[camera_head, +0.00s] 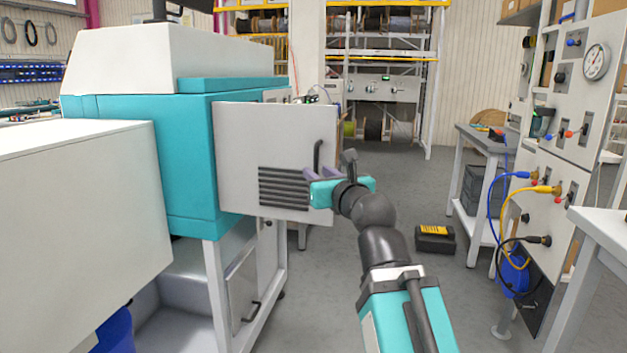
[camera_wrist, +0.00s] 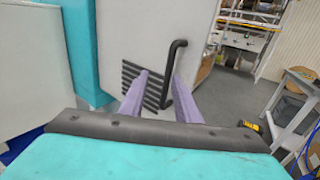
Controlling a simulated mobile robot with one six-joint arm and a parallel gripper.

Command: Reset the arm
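My gripper (camera_head: 322,174) is stretched out ahead of me, in front of the white vented door panel (camera_head: 270,140) of the teal and white machine. In the wrist view, its two purple fingers (camera_wrist: 153,97) stand apart with nothing between them. The black bar handle (camera_wrist: 174,75) of the panel shows close to the right finger and partly behind it. I cannot tell whether they touch. The handle also shows in the head view (camera_head: 317,157), just above the fingers. My arm reaches up from the bottom of the head view.
The machine (camera_head: 190,170) fills the left side. A test panel with a gauge (camera_head: 596,62) and cables stands at the right, beside a grey workbench (camera_head: 482,140). A black and yellow case (camera_head: 435,239) lies on the floor. Reel racks (camera_head: 385,70) stand behind. The central floor is mostly clear.

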